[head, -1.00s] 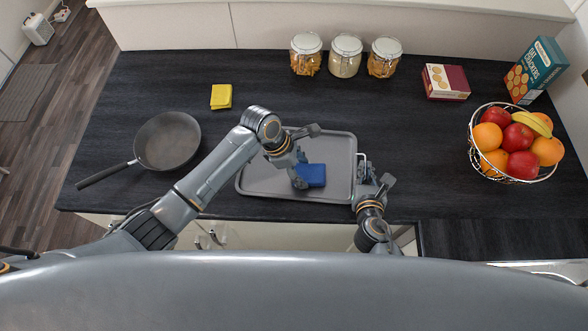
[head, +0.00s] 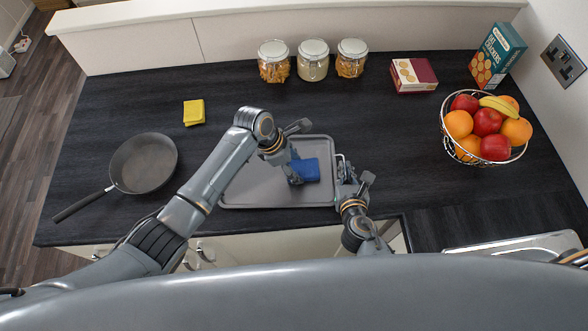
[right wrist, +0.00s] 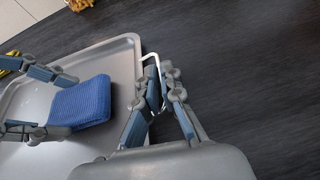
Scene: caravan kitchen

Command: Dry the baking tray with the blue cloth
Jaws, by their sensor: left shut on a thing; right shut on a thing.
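The grey baking tray (head: 262,188) lies flat on the dark worktop, with a light wire handle (right wrist: 150,58) on its right edge. The folded blue cloth (head: 310,171) is on the tray's right half; it also shows in the right wrist view (right wrist: 85,103). My left gripper (head: 293,172) is shut on the cloth's left side, its fingers partly hiding it. In the right wrist view its fingers (right wrist: 38,102) come in from the left. My right gripper (head: 347,180) is shut on the tray's handle; its fingers are around the wire in the right wrist view (right wrist: 158,98).
A frying pan (head: 145,163) stands left and a yellow sponge or cloth (head: 194,112) behind it. Glass jars (head: 313,66) and boxes (head: 414,75) line the back. A wire fruit basket (head: 487,128) stands right, a sink (head: 512,245) front right. Worktop right of the tray is clear.

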